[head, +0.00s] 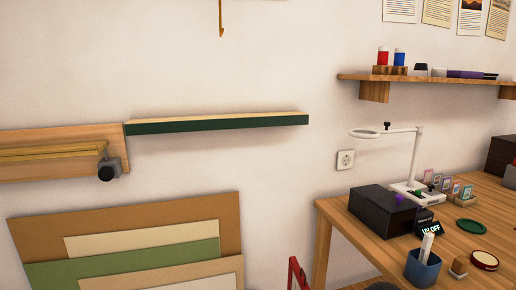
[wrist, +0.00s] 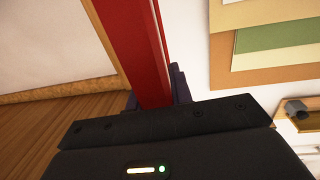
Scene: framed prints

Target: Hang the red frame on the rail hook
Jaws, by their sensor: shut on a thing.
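The red frame shows as a thick red bar (wrist: 140,45) running up from my gripper (wrist: 155,97) in the wrist view. My gripper is shut on this bar, with dark fingers on both sides of it. In the head view only a small corner of the red frame (head: 296,274) shows at the bottom edge; the rest is out of view. A thin brass-coloured hook (head: 221,28) hangs down the wall at the top of the head view, well above the frame and apart from it. The rail is not in view.
A green-fronted ledge (head: 220,123) and a wooden board with a grey clamp (head: 108,168) are on the wall. Coloured panels (head: 120,238) lean below. At right are a wooden desk (head: 338,215) with a lamp and boxes, and a shelf (head: 430,79). The wall between hook and ledge is bare.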

